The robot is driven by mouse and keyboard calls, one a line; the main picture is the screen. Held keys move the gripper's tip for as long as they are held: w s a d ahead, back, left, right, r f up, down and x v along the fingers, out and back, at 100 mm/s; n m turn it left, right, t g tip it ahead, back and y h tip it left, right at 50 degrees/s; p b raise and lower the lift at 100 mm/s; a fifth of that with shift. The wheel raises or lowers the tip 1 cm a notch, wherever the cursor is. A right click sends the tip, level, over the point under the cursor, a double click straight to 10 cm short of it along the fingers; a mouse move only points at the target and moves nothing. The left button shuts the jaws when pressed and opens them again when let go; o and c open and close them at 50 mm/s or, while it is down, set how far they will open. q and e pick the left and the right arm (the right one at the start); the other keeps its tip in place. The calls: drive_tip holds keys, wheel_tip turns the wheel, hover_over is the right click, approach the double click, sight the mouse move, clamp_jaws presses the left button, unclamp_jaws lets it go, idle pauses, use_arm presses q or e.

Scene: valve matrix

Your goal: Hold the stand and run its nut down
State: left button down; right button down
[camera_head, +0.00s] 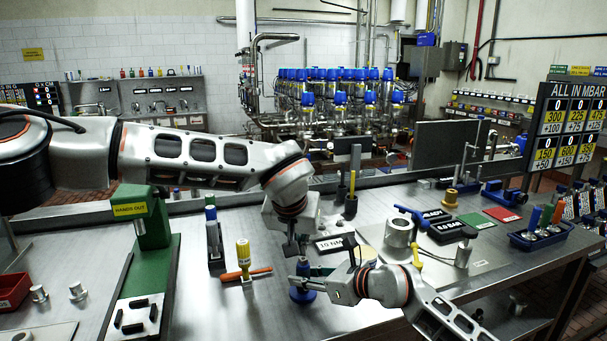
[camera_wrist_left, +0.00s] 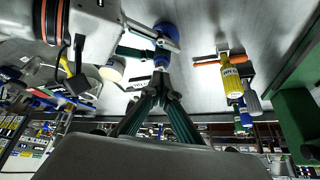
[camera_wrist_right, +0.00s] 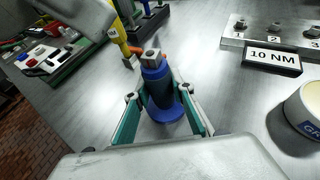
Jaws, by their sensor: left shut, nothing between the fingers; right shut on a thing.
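The blue stand (camera_wrist_right: 168,98) stands upright on the bench in the right wrist view, with a silver square-looking nut (camera_wrist_right: 152,58) at its top. My right gripper (camera_wrist_right: 163,105) is shut on the stand, one finger on each side. In the head view the stand's blue foot (camera_head: 302,295) shows below my right gripper (camera_head: 312,283). My left gripper (camera_head: 290,248) is shut and empty, pointing down above and behind the stand. In the left wrist view its closed fingertips (camera_wrist_left: 160,80) are apart from the stand (camera_wrist_left: 166,34); the nut is hard to make out there.
A 10 NM plate (camera_wrist_right: 274,57) lies before a numbered block (camera_wrist_right: 275,34). A white round pot (camera_wrist_right: 306,108) is close on the right. A green press (camera_head: 152,225) stands at left.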

use_arm(q)
drive_tip(key=shift+r, duration=0.65)
use_arm(e)
drive_tip(key=c, duration=1.6)
unclamp_jaws()
drive_tip(key=shift+c, duration=0.2)
drive_tip(key=shift+d, duration=0.1)
